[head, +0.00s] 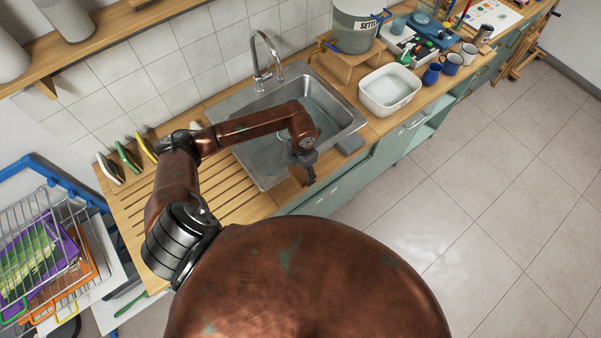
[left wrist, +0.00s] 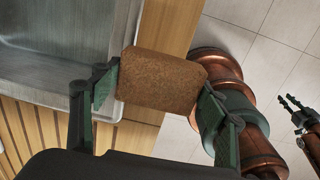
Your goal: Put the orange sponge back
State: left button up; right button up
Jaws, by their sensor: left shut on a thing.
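The orange sponge (left wrist: 162,80) is a brownish-orange block with rounded corners. In the left wrist view it sits between the two green-padded fingers of my left gripper (left wrist: 155,92), which is shut on it. In the head view my left gripper (head: 303,168) points down over the counter's front edge, just in front of the sink (head: 275,165); the sponge is mostly hidden there. My right gripper (left wrist: 294,103) shows small and dark at the right of the left wrist view, away from the sponge; its opening is unclear.
A grey block (head: 350,143) lies at the sink's front right corner. A white basin (head: 390,90) and mugs (head: 451,64) stand to the right. A curved tap (head: 264,55) rises behind the sink.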

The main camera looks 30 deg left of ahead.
aim_at(301, 175)
pick_arm(q)
jog(key=shift+w+a+f, duration=0.2)
jog(key=shift+a+f, duration=0.1)
jog(key=shift+f, duration=0.15)
notch_tip(301, 175, down, 3)
jog(key=shift+r+p, duration=0.1)
jog(key=shift+p, duration=0.7)
jog(key=shift+f+b, duration=0.55)
jog(key=o, duration=1.1)
jog(key=shift+r, duration=0.1)
